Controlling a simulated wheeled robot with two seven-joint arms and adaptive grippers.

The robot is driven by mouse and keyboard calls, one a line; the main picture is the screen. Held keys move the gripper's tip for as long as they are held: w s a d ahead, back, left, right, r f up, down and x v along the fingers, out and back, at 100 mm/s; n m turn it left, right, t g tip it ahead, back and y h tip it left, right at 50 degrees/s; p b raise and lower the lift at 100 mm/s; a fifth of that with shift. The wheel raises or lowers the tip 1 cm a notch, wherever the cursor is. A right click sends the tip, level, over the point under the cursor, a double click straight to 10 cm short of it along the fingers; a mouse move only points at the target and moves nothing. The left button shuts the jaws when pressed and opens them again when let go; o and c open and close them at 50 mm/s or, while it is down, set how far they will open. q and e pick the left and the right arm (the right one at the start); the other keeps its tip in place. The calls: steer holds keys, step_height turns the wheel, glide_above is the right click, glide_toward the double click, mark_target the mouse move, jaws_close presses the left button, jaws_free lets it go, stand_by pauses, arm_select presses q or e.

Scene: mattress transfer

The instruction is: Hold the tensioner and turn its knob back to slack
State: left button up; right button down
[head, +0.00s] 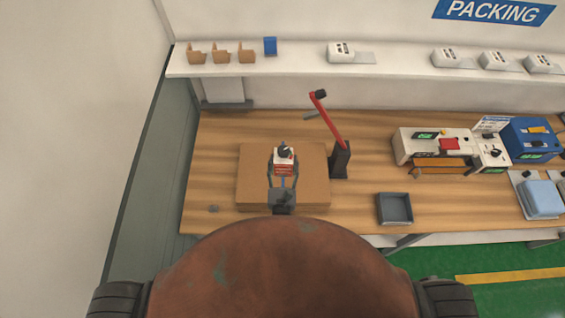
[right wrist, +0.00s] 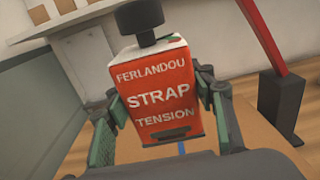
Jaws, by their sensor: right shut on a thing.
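The strap tensioner (head: 284,168) is a small red and white block above a brown carton (head: 252,190) on the bench. In the right wrist view its red face (right wrist: 158,97) reads "FERLANDOU STRAP TENSION". Its dark knob (head: 285,148) stands on top, and its lower part also shows in the right wrist view (right wrist: 149,37). My right gripper (head: 283,160) is shut on the tensioner, with one finger on each side. A bit of blue strap (right wrist: 182,148) shows beneath the tensioner. My left gripper is in neither view.
A red lever on a dark post (head: 340,160) stands right of the carton. A dark tray (head: 394,209) lies further right, with a white machine (head: 432,143) and a blue machine (head: 529,139) beyond. A white shelf (head: 300,65) runs above. The bench's left end is mostly clear.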

steer(key=shift+f+b, duration=5.55)
steer(key=shift+f, duration=0.8)
steer(key=shift+r, duration=0.1)
